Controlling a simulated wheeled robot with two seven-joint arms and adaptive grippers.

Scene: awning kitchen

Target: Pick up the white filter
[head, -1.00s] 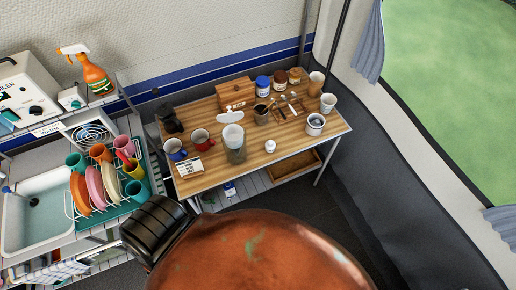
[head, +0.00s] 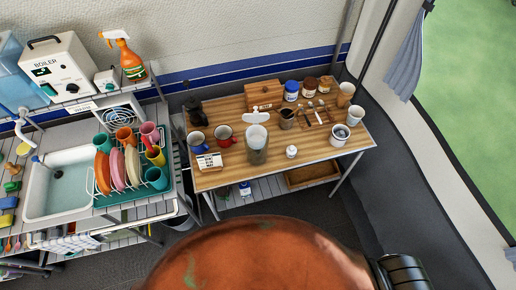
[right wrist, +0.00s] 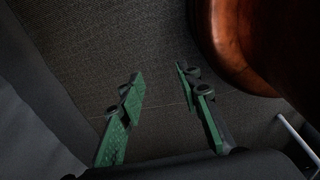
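A white, cone-like piece that looks like the filter (head: 257,132) sits in the top of a clear, greyish vessel (head: 257,156) on the wooden table (head: 220,178). A white, wing-shaped part shows just behind it, and I cannot tell whether the two are joined. My right gripper (right wrist: 160,76) shows in the right wrist view with its two green fingers apart and nothing between them. It is over the dark floor, away from the table things. My left gripper is in neither current view.
A wooden box (head: 264,94) and jars line the back. A dish rack (head: 168,196) and sink (head: 60,190) are at left. The table's front edge is mostly clear.

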